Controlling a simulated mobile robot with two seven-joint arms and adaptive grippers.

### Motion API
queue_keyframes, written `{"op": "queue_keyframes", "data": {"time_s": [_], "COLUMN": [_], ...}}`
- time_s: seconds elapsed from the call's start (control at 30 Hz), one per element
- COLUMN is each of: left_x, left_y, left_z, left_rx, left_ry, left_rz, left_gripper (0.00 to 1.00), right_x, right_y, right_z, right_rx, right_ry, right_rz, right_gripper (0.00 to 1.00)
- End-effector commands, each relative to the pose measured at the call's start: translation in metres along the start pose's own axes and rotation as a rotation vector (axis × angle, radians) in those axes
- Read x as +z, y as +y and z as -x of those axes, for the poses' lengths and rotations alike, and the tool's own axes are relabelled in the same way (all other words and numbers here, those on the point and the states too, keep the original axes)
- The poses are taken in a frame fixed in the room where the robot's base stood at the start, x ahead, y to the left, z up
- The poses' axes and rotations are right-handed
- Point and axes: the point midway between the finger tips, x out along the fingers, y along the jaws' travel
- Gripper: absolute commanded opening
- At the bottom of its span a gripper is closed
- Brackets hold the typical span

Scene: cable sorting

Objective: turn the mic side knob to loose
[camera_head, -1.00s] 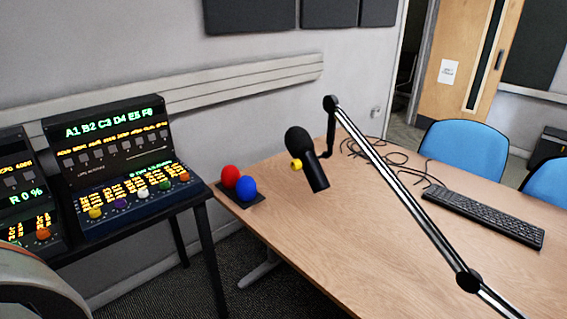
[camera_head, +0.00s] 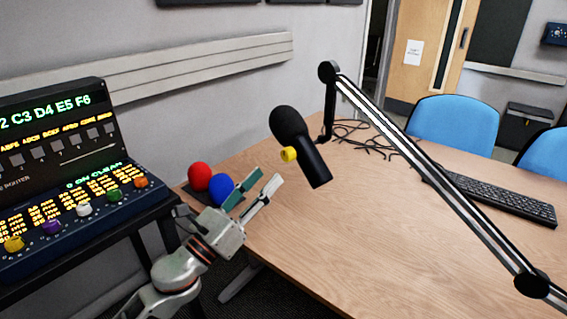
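The black microphone (camera_head: 300,147) hangs tilted from its boom arm (camera_head: 430,175) above the wooden table. Its yellow side knob (camera_head: 289,154) sticks out on the left of the mic body. My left gripper (camera_head: 259,184) comes in from the lower left, below and left of the mic. Its two fingers are spread with a gap between them, and nothing is held. The fingers point up and right toward the mic and appear apart from the knob. My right gripper is not in view.
A red ball (camera_head: 199,175) and a blue ball (camera_head: 221,189) sit on a dark base at the table's left corner, close behind my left gripper. A mixing console (camera_head: 70,215) stands at left. Cables (camera_head: 365,140) and a keyboard (camera_head: 500,198) lie on the table (camera_head: 330,255).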

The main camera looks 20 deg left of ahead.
Motion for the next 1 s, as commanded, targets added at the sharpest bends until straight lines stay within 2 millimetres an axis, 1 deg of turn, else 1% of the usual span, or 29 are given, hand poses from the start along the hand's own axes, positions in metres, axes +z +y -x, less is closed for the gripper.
{"op": "queue_keyframes", "data": {"time_s": [0.03,0.17,0.33,0.5,0.63,0.87,0.9,0.97,1.0], "left_x": [0.004,0.007,0.006,0.003,0.002,0.001,0.001,0.001,0.001], "left_y": [-0.001,-0.002,-0.001,-0.001,-0.001,0.0,0.0,0.0,0.0], "left_z": [-0.006,-0.025,-0.051,-0.069,-0.075,-0.075,-0.075,-0.075,-0.075], "left_rx": [-0.004,-0.004,-0.002,0.0,0.0,0.0,0.001,0.001,0.001], "left_ry": [-0.005,-0.008,-0.007,-0.004,-0.002,0.0,0.0,-0.001,-0.001], "left_rz": [-0.009,-0.01,-0.007,-0.004,-0.003,-0.002,-0.002,-0.002,-0.002], "left_gripper": [0.39,0.39,0.39,0.39,0.39,0.39,0.37,0.21,0.11], "right_x": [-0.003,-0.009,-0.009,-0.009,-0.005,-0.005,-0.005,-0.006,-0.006], "right_y": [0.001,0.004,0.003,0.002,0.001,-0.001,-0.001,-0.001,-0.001], "right_z": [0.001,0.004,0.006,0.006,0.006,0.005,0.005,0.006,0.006], "right_rx": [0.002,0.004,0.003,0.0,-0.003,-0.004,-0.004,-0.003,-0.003], "right_ry": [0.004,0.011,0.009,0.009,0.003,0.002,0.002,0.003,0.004], "right_rz": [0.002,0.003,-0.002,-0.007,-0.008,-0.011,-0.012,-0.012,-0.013], "right_gripper": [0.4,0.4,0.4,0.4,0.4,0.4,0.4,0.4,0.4]}}
